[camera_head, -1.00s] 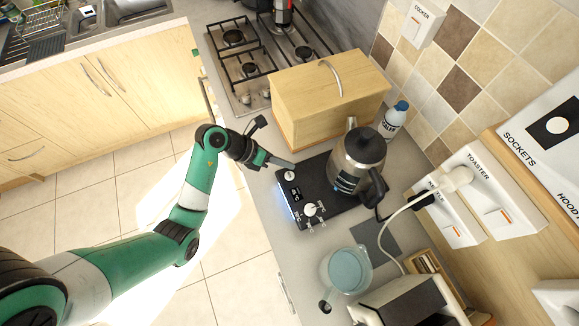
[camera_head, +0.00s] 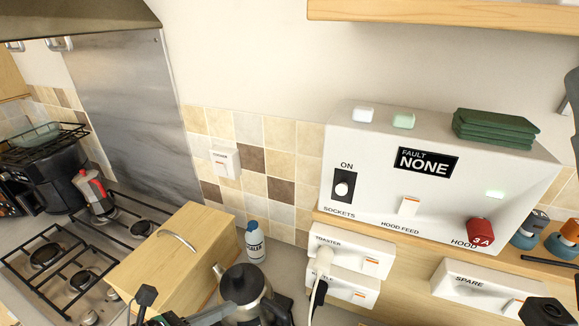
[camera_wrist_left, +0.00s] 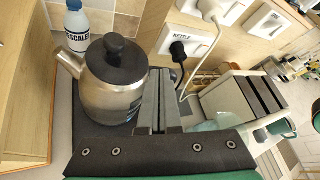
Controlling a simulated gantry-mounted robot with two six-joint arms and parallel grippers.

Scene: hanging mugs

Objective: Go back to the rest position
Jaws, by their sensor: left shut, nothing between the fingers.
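My left gripper (camera_head: 222,312) is at the bottom edge of the head view, shut and empty, just in front of the kettle (camera_head: 243,284). In the left wrist view its two grey fingers (camera_wrist_left: 156,100) are together with nothing between them. The steel kettle (camera_wrist_left: 110,88) with its black lid stands to the left of the fingers there; I cannot tell whether they touch it. Dark parts at the right edge of the head view may belong to my right arm; its fingertips do not show clearly.
A wooden bread box (camera_head: 165,262) and a white bottle (camera_head: 254,243) stand by the kettle. The stove (camera_head: 75,262) is at left. A switch panel (camera_head: 425,185) and a wooden shelf (camera_head: 440,14) are on the wall. The toaster (camera_wrist_left: 240,105) is at right in the wrist view.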

